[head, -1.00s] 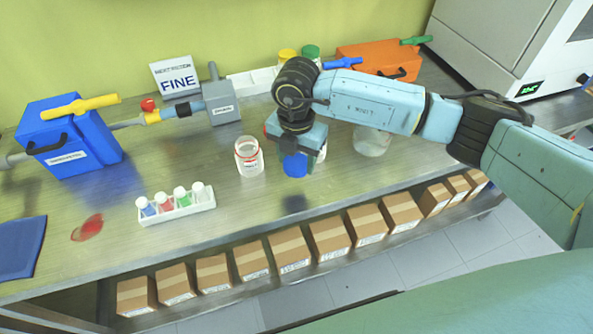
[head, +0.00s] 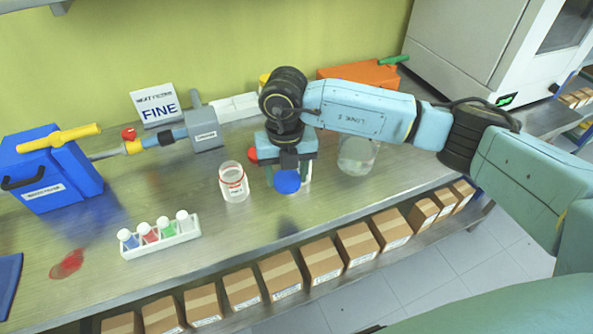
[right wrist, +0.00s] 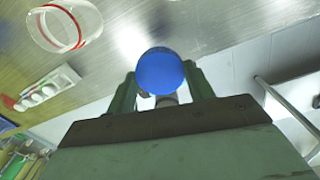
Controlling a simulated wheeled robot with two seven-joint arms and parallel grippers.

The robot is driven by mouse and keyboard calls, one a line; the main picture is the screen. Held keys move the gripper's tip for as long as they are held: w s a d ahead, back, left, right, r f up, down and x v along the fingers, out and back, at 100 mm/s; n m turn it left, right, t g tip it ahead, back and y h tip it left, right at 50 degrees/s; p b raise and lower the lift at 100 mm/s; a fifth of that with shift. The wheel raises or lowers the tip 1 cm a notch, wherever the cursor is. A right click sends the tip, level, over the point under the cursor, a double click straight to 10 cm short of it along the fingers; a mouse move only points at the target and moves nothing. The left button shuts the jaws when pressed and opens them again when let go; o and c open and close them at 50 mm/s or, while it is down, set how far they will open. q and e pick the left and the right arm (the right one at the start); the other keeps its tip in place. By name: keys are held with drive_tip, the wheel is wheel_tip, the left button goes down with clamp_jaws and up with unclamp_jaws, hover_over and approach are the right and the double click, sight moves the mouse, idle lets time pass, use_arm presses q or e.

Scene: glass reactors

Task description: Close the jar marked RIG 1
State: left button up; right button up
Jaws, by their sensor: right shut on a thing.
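My right gripper (head: 287,172) is shut on a blue round lid (head: 287,182), which also shows between the fingers in the right wrist view (right wrist: 160,71). A clear open jar (head: 233,185) with a red ring and a white label stands just left of the gripper. It also shows at the upper left of the right wrist view (right wrist: 65,25). Another jar (head: 306,172) is mostly hidden behind the gripper and lid. I cannot tell whether the lid touches it. A larger clear jar (head: 357,157) stands to the right. I cannot read RIG 1 on any label. My left gripper is out of view.
A red round thing (head: 253,154) is partly hidden left of the gripper. A white rack of small capped bottles (head: 160,241) stands front left.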

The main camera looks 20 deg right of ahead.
drive_tip(key=n, duration=0.4)
drive_tip(key=shift+s+d+n+b, duration=0.15)
drive_tip(key=shift+d+n+b, duration=0.15)
drive_tip(key=shift+d+n, duration=0.1)
drive_tip(key=n, duration=0.4)
drive_tip(key=shift+s+d+r+n+b, duration=0.15)
drive_tip(key=shift+d+n+b, duration=0.15)
drive_tip(key=shift+d+b, duration=0.1)
drive_tip(key=n, duration=0.4)
drive_tip(key=shift+s+d+r+n, duration=0.1)
drive_tip(key=shift+s+d+n, duration=0.1)
drive_tip(key=shift+d+n, duration=0.2)
drive_tip(key=s+d+n+b, duration=0.1)
drive_tip(key=n, duration=0.7)
drive_tip(key=d+n+b, duration=0.1)
drive_tip(key=n, duration=0.7)
drive_tip(key=s+d+r+n+b, duration=0.1)
drive_tip(key=n, duration=0.6)
drive_tip(key=shift+s+d+n, duration=0.2)
drive_tip(key=shift+s+n, duration=0.1)
drive_tip(key=shift+n, duration=0.1)
